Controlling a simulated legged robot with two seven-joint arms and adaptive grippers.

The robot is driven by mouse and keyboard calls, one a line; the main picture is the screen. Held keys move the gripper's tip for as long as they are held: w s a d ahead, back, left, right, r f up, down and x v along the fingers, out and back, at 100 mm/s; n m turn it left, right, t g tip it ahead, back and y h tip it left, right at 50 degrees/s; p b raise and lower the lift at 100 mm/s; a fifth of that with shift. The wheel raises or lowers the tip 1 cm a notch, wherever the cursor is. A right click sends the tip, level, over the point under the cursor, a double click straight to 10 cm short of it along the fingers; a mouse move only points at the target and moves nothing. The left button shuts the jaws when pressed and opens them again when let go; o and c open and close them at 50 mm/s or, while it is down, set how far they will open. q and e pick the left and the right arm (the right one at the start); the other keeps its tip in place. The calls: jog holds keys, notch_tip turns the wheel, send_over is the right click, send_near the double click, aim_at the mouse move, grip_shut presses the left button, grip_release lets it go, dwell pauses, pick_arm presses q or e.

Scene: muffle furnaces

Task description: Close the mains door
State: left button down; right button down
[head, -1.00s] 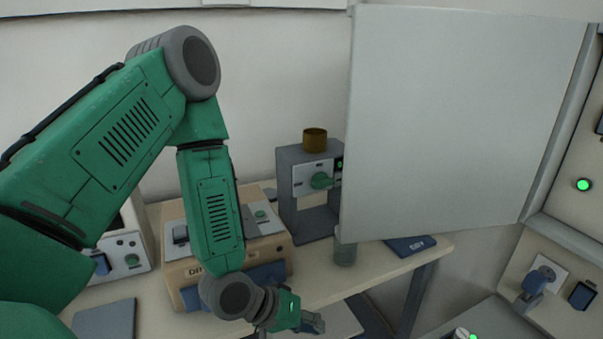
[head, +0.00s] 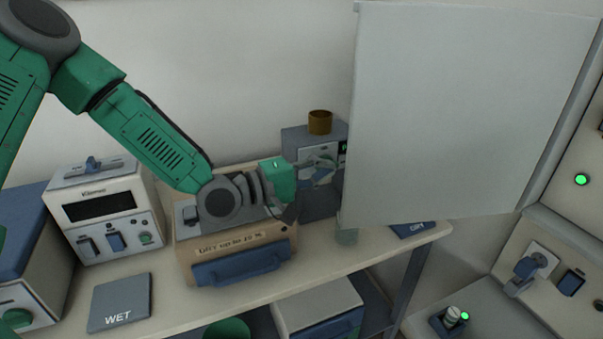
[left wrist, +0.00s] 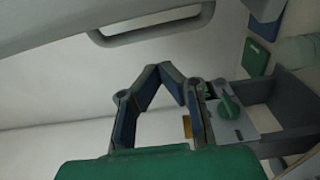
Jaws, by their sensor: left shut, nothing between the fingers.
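The mains door (head: 460,115) is a large pale grey panel at the right of the head view. It stands swung open, with its right edge along the cabinet. My left gripper (head: 322,172) is just left of the door's lower left edge, above the bench. It is shut and empty; its fingertips also show in the left wrist view (left wrist: 158,72). In that view a pale panel with a bar handle (left wrist: 150,24), seemingly the door, lies beyond the fingertips. I cannot tell whether the gripper touches the door. My right gripper is not in view.
A grey box unit (head: 298,140) with a brown cup (head: 320,122) stands behind the gripper. A tan box (head: 190,262) and a white instrument (head: 105,212) stand on the bench. Cabinet panels (head: 575,240) are at right.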

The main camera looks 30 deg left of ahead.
pick_arm(q)
jog(key=d, duration=0.1)
jog(key=s+d, duration=0.1)
jog(key=d+p, duration=0.1)
jog(key=shift+s+d, duration=0.2)
jog(key=shift+s, duration=0.2)
jog(key=shift+s, duration=0.1)
